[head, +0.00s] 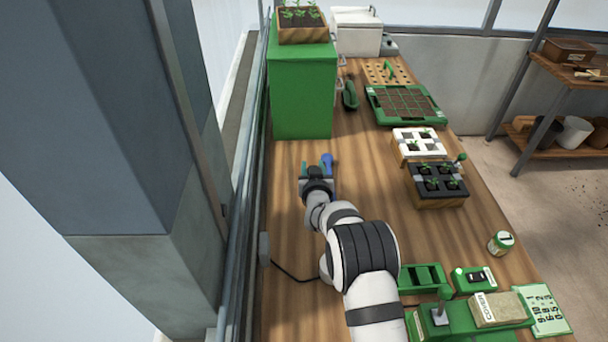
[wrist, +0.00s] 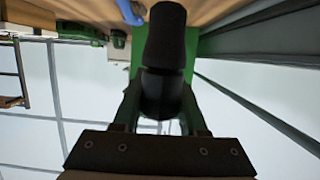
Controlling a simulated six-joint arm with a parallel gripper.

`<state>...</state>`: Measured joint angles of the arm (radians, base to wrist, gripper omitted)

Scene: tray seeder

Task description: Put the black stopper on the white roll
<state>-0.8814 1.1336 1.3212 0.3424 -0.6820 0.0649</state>
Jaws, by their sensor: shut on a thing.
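My gripper (head: 316,170) is over the wooden bench in front of the green block, at the far end of my arm. In the wrist view its green fingers (wrist: 161,112) are shut on a black, roughly cylindrical piece, the black stopper (wrist: 165,42), which points away from the palm. In the head view the stopper cannot be told apart from the dark gripper parts. I cannot pick out a white roll for certain in either view.
A blue thing (head: 328,160) is close beside my gripper; it also shows in the wrist view (wrist: 130,12). The tall green block (head: 304,95) stands behind. A white planter (head: 419,136) and black planter (head: 447,192) stand right. The bench between is clear.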

